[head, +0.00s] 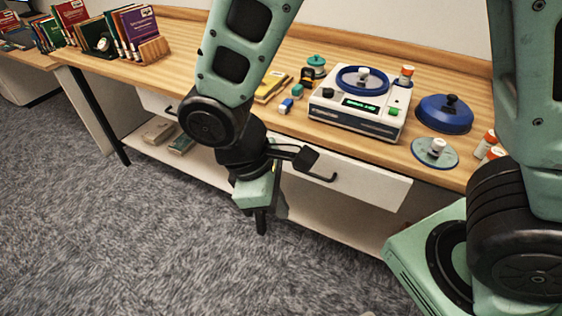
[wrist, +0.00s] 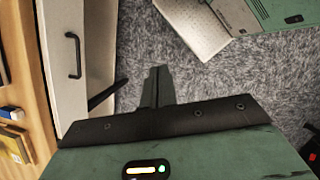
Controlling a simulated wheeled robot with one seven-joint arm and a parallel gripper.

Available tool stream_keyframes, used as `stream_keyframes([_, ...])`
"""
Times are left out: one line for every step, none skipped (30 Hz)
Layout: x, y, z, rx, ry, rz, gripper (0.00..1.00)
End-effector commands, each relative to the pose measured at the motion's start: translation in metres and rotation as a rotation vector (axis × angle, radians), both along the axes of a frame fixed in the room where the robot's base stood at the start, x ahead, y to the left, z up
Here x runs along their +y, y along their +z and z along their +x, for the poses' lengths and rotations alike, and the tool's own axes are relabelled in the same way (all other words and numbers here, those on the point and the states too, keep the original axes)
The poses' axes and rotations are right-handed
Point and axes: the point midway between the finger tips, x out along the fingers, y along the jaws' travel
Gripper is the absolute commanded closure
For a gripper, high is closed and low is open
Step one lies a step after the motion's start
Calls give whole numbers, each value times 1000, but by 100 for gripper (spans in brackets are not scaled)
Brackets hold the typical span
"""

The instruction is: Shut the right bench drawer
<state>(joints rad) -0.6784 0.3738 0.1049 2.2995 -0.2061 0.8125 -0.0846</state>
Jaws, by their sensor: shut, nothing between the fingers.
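The right bench drawer (head: 365,186) has a white front with a black bar handle (head: 320,177), below the wooden bench top. Its front appears close under the bench edge; I cannot tell how wide any gap is. In the wrist view the handle (wrist: 73,42) is at the upper left, on the white drawer front (wrist: 66,85). My gripper (head: 261,222) points down in front of the bench, left of the handle in the head view. Its fingers (wrist: 157,85) are together and empty, apart from the handle in the wrist view. My wrist hides the drawer's left end.
A left drawer (head: 152,101) sits further along the bench. A low white shelf (head: 315,215) runs underneath. The bench top (head: 225,70) carries a white device (head: 360,104), a blue lidded disc (head: 444,114) and books (head: 110,35). Carpet (head: 120,230) in front is clear.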

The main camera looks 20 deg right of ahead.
Motion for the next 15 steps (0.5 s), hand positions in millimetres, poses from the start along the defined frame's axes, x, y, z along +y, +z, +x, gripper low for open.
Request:
stream_keyframes([0, -18, 5, 17, 40, -46, 100])
stream_keyframes([-1, -27, 10, 25, 67, -75, 100])
stream_keyframes([-3, -40, 16, 36, 109, -120, 100])
stream_keyframes([-5, -50, 21, 44, 140, -157, 100])
stream_keyframes([-6, -60, 26, 49, 172, -195, 100])
stream_keyframes([-9, -73, 33, 56, 217, -248, 100])
stream_keyframes([-11, -82, 39, 60, 253, -288, 100])
stream_keyframes([-13, -92, 45, 64, 288, -329, 100])
stream_keyframes([-17, -104, 53, 67, 334, -387, 100])
stream_keyframes([-19, -113, 59, 68, 368, -430, 100])
stream_keyframes([-21, -121, 65, 69, 406, -476, 100])
stream_keyframes([-24, -132, 74, 68, 455, -535, 100])
stream_keyframes([-26, -140, 80, 65, 492, -583, 100])
stream_keyframes([-28, -147, 87, 63, 528, -630, 100])
stream_keyframes([-29, -156, 96, 58, 579, -695, 100])
